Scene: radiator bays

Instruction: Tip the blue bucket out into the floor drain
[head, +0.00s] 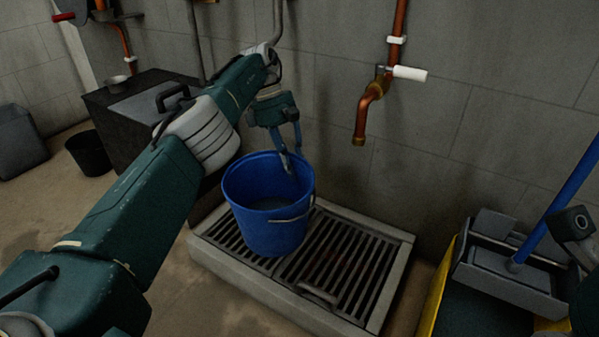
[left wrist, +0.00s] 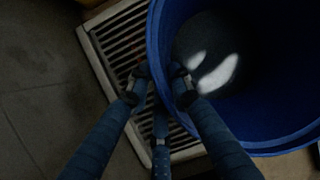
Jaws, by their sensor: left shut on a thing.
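The blue bucket (head: 268,232) is upright over the slatted grate of the floor drain (head: 362,285), with greyish liquid inside. I cannot tell whether its base touches the grate. Its wire handle hangs down on the near right side. My left gripper (head: 289,165) reaches down from above and is shut on the bucket's far rim. In the left wrist view, the fingers (left wrist: 160,84) straddle the bucket's wall (left wrist: 154,45), one inside and one outside, with the drain (left wrist: 108,48) beneath. My right gripper's fingers do not show.
A copper pipe with a tap (head: 366,110) comes down the tiled wall behind the drain. A yellow mop cart (head: 437,295) with a blue-handled mop (head: 570,190) stands at the right. A dark cabinet (head: 105,110) and a black bin (head: 88,153) are at the left.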

